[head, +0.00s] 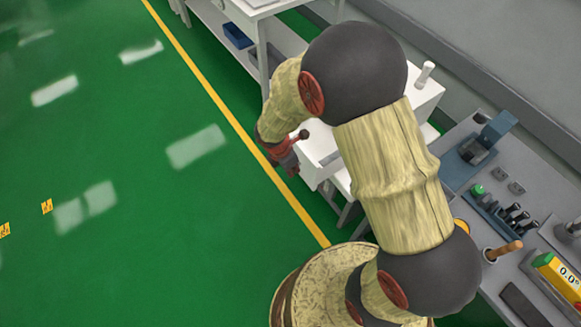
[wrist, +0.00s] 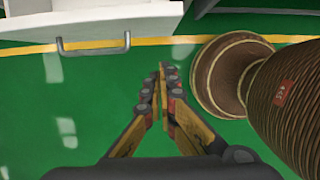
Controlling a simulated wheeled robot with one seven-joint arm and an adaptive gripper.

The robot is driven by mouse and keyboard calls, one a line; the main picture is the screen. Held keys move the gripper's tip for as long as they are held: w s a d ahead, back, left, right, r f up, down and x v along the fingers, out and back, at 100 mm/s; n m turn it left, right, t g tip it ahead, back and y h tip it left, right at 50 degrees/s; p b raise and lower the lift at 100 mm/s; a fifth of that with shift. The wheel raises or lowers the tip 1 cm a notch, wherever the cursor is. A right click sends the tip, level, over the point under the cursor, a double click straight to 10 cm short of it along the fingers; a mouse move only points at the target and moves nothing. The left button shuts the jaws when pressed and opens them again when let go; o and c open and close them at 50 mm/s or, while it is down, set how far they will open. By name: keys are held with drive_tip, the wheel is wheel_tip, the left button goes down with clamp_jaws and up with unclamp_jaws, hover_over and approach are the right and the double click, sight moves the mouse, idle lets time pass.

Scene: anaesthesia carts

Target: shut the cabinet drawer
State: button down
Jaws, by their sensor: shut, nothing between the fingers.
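The white cabinet (head: 425,95) stands behind my arm in the head view, which hides much of it. Its white drawer (head: 312,168) juts toward the green floor; how far it is out I cannot tell. In the wrist view the drawer (wrist: 105,22) is at the upper left, with a grey bar handle (wrist: 93,50) on its front. My gripper (head: 290,165) is beside the drawer's front in the head view. In the wrist view my gripper (wrist: 163,75) is shut and empty, to the right of the handle and apart from it in the picture.
A grey bench (head: 512,235) with tools and a yellow meter (head: 560,275) is at the right. A white table (head: 270,10) with a blue bin (head: 237,35) on its lower shelf stands at the top. The green floor left of the yellow line (head: 215,95) is clear.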

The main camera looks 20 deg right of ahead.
sight(306, 167)
drive_tip(key=w+d+f+b, duration=0.1)
drive_tip(key=d+f+b, duration=0.1)
drive_tip(key=d+f, duration=0.1)
drive_tip(key=shift+w+d+f+b, duration=0.25)
drive_tip(key=shift+d+f+b, duration=0.1)
drive_tip(key=shift+d, duration=0.5)
drive_tip(key=shift+d, duration=0.1)
drive_tip(key=w+d+p, duration=0.1)
drive_tip(key=d+p, duration=0.2)
drive_tip(key=d, duration=0.2)
drive_tip(key=w+d+p, duration=0.2)
drive_tip(key=d, duration=0.3)
drive_tip(key=w+d+p, duration=0.2)
drive_tip(key=d+p, duration=0.1)
drive_tip(key=d, duration=0.2)
drive_tip(key=shift+r+p, duration=0.1)
drive_tip(key=shift+p, duration=0.2)
drive_tip(key=shift+w+d, duration=0.1)
drive_tip(key=shift+d, duration=0.25)
